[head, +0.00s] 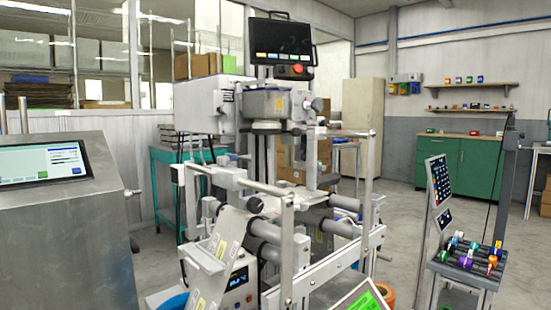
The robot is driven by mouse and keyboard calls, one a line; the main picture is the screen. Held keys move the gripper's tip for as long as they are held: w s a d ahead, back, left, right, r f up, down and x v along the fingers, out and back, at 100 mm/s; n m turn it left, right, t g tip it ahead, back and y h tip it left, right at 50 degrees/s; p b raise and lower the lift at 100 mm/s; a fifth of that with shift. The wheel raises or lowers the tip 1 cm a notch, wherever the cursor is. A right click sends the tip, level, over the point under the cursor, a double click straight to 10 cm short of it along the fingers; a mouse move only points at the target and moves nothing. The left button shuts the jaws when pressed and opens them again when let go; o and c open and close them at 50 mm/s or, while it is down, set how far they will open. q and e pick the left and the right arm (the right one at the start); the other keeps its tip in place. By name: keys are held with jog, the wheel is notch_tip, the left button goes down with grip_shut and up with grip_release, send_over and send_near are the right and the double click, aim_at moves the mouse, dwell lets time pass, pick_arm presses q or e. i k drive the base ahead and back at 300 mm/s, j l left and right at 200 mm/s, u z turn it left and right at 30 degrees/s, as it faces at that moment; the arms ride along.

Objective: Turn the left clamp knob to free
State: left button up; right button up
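A grey film machine (280,180) stands in the middle of the head view, with metal frames and several rollers (268,228). A dark round knob (254,205) sits on the left part of its frame, just above the rollers. Another dark knob (317,104) is on the right of the upper printing unit (268,104). I cannot tell for sure which knob is the left clamp knob, or whether it is clamped or free. A strip of labelled film (222,250) slopes down at the front left. Neither of my grippers shows.
A console with a touchscreen (42,165) stands close on the left. A stand with small coloured items (472,257) is on the right. An orange roll (385,294) lies low beside the machine. Open floor (415,215) lies behind, before a green cabinet (462,163).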

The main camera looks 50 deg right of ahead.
aim_at(223, 161)
jog(key=i+j+z, duration=0.15)
jog(key=z, duration=0.2)
jog(key=i+j+z, duration=0.1)
jog(key=z, duration=0.25)
jog(key=i+j+z, duration=0.1)
jog(key=j+z, duration=0.25)
jog(key=i+j+z, duration=0.2)
jog(key=j, duration=0.2)
jog(key=j+z, duration=0.15)
jog(key=j, duration=0.2)
jog(key=i, duration=0.05)
